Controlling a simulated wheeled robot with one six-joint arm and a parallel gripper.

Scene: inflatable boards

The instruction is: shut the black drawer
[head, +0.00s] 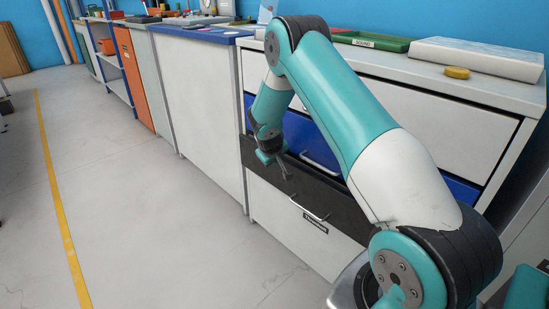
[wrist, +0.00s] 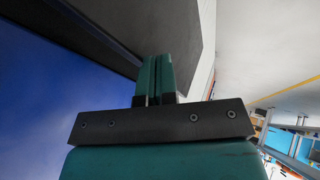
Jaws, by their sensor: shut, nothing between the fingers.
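The black drawer (head: 333,191) is a dark band low in the white cabinet, below the blue drawer (head: 297,130) and above a white bottom drawer. How far it stands out is hard to tell. In the wrist view its dark front (wrist: 185,30) lies just beyond the fingertips, with a blue face (wrist: 50,100) at left. My arm hides the drawer's right part.
A silver handle (head: 320,164) is close to the right of my gripper. Another handle (head: 310,212) and a label are lower down. A green tray (head: 371,41), a white slab (head: 476,58) and a yellow disc (head: 457,73) are on the cabinet top. The floor (head: 150,220) at left is clear.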

